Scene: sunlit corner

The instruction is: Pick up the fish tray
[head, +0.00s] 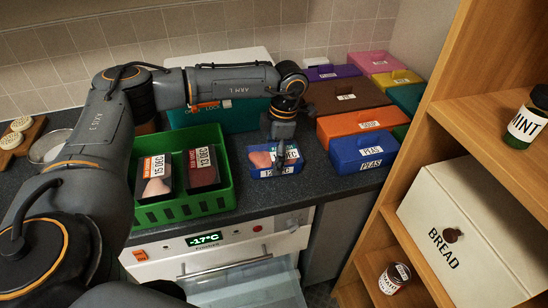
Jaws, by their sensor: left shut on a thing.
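The fish tray (292,168) is a small blue tray with pink contents and a white date label, on or just above the dark counter right of the green crate. Whether it touches the counter is hard to tell. My left gripper (280,150) points down from above and is shut on the fish tray; its fingers partly hide the tray. My right gripper is not in view.
The green crate (222,196) holds two dated trays. Blue (363,156), orange (349,126) and brown lidded boxes stand close on the right. A freezer (232,236) reading -17°C is below, its drawer out. A wooden shelf (484,134) with a bread box (470,232) borders the right.

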